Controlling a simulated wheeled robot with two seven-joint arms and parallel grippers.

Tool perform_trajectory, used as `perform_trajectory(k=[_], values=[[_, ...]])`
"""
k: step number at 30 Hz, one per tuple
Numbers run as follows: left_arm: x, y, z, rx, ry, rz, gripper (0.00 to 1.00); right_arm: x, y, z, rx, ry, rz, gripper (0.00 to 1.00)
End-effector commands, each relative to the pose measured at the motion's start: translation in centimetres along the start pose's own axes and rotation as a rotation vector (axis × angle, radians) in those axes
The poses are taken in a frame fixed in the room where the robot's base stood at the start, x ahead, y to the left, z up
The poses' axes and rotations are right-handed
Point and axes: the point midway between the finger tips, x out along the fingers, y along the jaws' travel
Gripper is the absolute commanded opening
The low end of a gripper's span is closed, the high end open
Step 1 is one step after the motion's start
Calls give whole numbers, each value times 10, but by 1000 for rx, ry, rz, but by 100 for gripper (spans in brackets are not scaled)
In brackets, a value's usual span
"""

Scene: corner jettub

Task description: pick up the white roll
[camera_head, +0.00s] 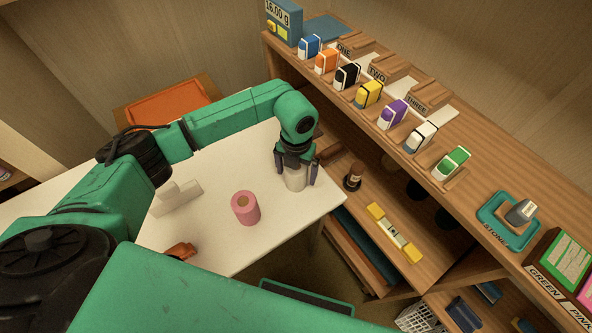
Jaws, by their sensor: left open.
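The white roll (294,179) stands upright on the white table (215,243), near its right edge. My left gripper (297,178) is over it, pointing down, with dark fingers on either side of the roll. The fingers are open, and I cannot tell whether they touch the roll. The top of the roll is hidden by the gripper. My right gripper is not in view.
A pink roll (245,208) stands on the table, left of the white one. A white holder (176,198) and an orange object (182,250) are also there. A wooden shelf (478,178) with several colored blocks stands close on the right.

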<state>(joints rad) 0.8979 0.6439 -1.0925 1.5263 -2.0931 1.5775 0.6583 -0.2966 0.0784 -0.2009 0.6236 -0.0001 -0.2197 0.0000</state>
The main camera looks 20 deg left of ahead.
Motion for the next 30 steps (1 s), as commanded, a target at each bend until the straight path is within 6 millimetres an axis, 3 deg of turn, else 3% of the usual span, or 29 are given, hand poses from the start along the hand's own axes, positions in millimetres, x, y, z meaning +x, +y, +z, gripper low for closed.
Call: perform_trajectory(k=[8,12,14,15,24,30], values=[[10,0,0,0,-2,0,100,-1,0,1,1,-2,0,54],[10,0,0,0,-2,0,46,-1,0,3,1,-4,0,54],[10,0,0,0,-1,0,24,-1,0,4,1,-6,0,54],[9,0,0,0,-2,0,17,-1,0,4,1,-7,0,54],[5,0,1,0,-3,-1,17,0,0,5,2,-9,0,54],[-26,0,2,0,-7,-1,17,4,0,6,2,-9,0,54]])
